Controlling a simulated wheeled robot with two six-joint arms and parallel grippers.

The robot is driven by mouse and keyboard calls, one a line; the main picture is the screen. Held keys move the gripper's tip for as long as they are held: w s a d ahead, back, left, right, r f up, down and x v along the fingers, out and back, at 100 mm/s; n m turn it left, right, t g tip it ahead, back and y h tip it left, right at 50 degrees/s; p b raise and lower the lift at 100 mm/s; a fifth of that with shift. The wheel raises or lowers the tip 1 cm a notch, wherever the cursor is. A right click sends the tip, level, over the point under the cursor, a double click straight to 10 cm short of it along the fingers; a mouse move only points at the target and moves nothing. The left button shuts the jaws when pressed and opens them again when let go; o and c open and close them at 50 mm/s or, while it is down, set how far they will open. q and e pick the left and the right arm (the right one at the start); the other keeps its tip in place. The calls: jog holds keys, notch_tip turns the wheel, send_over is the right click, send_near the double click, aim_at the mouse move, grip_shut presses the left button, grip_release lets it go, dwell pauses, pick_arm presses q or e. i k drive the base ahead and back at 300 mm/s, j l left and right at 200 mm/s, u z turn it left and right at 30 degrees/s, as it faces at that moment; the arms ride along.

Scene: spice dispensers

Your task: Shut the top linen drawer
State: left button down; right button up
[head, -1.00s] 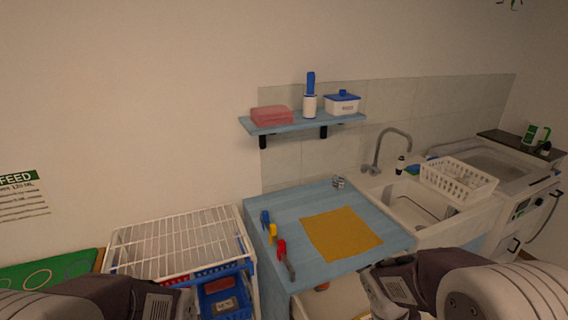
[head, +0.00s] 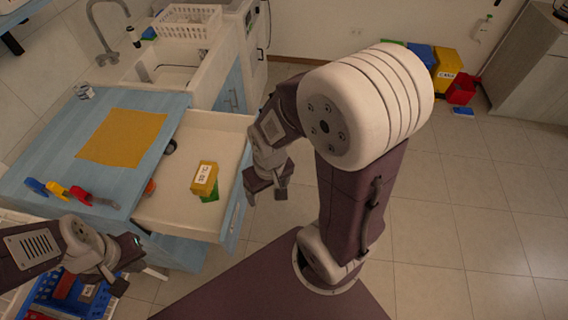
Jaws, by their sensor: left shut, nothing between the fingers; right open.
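The top drawer (head: 172,203) of the blue counter is pulled well out in the head view. Its blue front panel (head: 233,212) faces right. Inside lie a yellow labelled box (head: 204,177) on something green (head: 211,194), a dark round item, and an orange item partly under the counter edge. My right gripper (head: 266,193) is open and empty, just right of the drawer front in the picture; I cannot tell whether they touch. My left gripper (head: 122,264) is shut and empty, left of the drawer near the counter's front corner.
The blue counter top (head: 60,150) holds a yellow cloth (head: 122,137) and several coloured clips (head: 72,192). A sink (head: 160,68) with a white basket (head: 185,22) stands behind. A blue crate (head: 70,300) is at lower left. Tiled floor (head: 450,200) is free at right.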

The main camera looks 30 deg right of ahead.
aim_at(221, 137)
jog(key=z, duration=0.8)
jog(key=j+u, duration=0.45)
jog(key=j, duration=0.25)
